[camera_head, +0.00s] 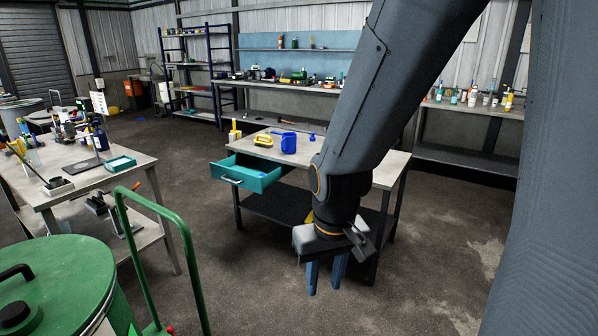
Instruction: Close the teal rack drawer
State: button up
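The teal drawer (246,176) stands pulled out from the left part of the table (384,173) in the middle. Its light bar handle (232,181) is on the front face, and a small blue thing lies inside. My gripper (325,279) hangs with its blue fingers pointing down, in front of the table and to the right of the drawer, apart from the handle. The fingers are spaced apart with nothing seen between them. My arm hides part of the table's right side.
A yellow thing (263,140) and a blue mug (289,143) stand on the table. A green drum (50,285) and a green cart handle (187,245) are at the front left. A workbench (75,180) is at the left. The floor between is clear.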

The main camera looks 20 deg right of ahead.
aim_at(241, 170)
jog(key=z, duration=0.65)
jog(key=i, duration=1.15)
jog(key=u, duration=1)
jog(key=k, duration=0.4)
jog(key=z, duration=0.85)
jog(key=i, duration=1.5)
jog(key=u, duration=0.75)
